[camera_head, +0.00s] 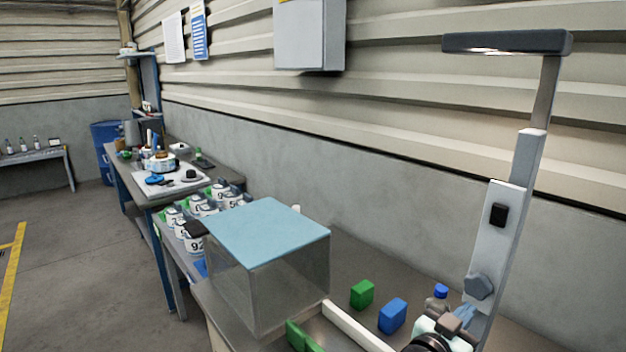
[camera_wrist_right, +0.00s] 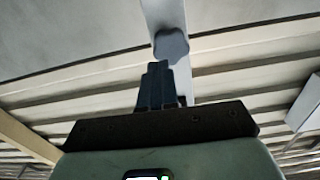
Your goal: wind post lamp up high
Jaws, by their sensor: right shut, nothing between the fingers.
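The post lamp stands on the right in the head view, with a dark, lit bar head (camera_head: 508,43) on a grey telescoping post (camera_head: 497,232). A black switch (camera_head: 498,214) sits on the post, and a grey lobed knob (camera_head: 479,286) is lower down. My right gripper (camera_head: 466,311) is just below the knob, shut and empty. In the right wrist view its closed dark blue fingers (camera_wrist_right: 156,84) point at the knob (camera_wrist_right: 171,46). I cannot tell whether they touch it. My left gripper is not in view.
A clear box with a light-blue lid (camera_head: 266,232) stands on the bench. A green block (camera_head: 362,294), a blue block (camera_head: 392,316) and a blue-capped bottle (camera_head: 437,297) are left of the post. Several numbered white containers (camera_head: 195,238) stand farther back. The corrugated wall is behind.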

